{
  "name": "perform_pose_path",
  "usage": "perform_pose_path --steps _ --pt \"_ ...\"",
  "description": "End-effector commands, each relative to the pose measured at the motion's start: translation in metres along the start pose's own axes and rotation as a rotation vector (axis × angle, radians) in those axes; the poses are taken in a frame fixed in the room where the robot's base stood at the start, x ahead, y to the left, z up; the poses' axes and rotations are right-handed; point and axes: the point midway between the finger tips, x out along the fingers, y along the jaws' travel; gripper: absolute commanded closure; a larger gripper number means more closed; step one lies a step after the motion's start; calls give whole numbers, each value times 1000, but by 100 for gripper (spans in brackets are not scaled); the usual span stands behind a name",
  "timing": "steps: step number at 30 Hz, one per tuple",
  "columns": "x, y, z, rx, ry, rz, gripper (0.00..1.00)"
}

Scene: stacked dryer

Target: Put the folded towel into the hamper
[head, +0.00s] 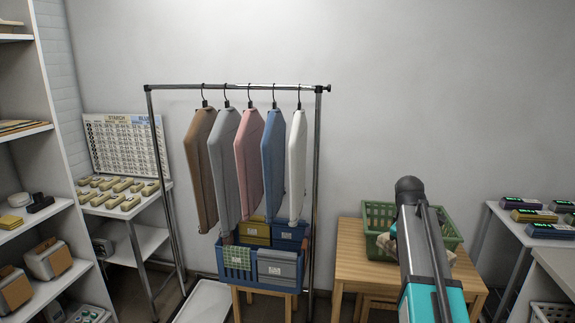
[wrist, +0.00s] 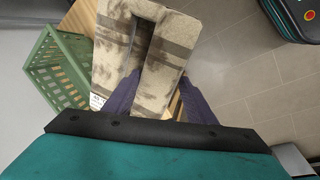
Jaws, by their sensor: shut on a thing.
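In the wrist view my gripper (wrist: 158,98) is shut on a folded towel (wrist: 165,75), beige with brown bands and dark smudges. The towel extends beyond the dark fingers. A green slatted basket (wrist: 45,75), the thing most like a hamper here, is left of the towel and apart from it in that view. In the head view the green basket (head: 378,215) stands on a wooden table, partly behind my arm. Small beige patches of the towel (head: 385,243) show beside my arm in front of the basket; my gripper itself is hidden there.
The wooden table (head: 349,248) is at centre right. A blue crate (head: 235,274) with folded items stands left of it, under a clothes rack (head: 316,180) with several hanging garments. A side table (head: 508,222) with dark devices is at right. Tiled floor (wrist: 245,75) is open right of the towel.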

Motion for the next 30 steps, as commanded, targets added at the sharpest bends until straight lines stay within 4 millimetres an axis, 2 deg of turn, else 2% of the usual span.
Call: perform_pose_path --steps 1,9,18,25,27,30 --pt "0 -14 -9 -14 4 1 83" --pt "0 -77 -53 -65 20 0 83" --pt "-1 -151 -86 -101 31 0 84" --pt "1 -200 -95 -93 28 0 84" --pt "2 -211 -93 -74 23 0 84" --pt "6 -217 -81 -19 6 1 84"
